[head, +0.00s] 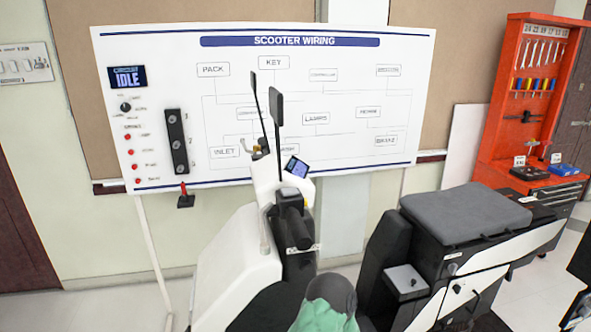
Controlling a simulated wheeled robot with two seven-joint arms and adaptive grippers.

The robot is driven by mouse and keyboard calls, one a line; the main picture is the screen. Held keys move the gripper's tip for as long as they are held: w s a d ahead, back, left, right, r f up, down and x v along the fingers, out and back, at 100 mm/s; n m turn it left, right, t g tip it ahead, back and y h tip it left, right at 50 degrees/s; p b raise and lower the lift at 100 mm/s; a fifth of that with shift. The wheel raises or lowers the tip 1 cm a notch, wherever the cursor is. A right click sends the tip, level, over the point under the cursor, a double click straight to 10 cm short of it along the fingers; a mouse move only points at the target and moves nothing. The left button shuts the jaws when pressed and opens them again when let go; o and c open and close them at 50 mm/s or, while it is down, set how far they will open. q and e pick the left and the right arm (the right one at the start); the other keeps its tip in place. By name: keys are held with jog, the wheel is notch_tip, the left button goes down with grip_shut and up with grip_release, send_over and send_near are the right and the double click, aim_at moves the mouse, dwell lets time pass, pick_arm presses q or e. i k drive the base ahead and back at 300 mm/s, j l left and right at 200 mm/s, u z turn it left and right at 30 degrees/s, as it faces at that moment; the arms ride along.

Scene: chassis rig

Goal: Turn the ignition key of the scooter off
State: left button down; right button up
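A white and black scooter stands in the lower middle of the head view, with its white front panel (240,262), a small lit display (297,167) by the handlebar and a grey seat (465,212) to the right. A small grey box (404,280) with a dark knob or slot is on the black body below the seat. Small dark fittings (457,288) show on the white side panel. I cannot tell which of these, if any, is the ignition key, or its position. Neither of my grippers shows in this view.
A red tool cabinet (530,100) is at the right. A rounded grey and green object (328,305) is at the bottom middle.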

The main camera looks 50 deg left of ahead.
aim_at(305, 263)
jog(key=u, duration=1.6)
jog(key=l+u, duration=0.4)
jog(key=l, duration=0.5)
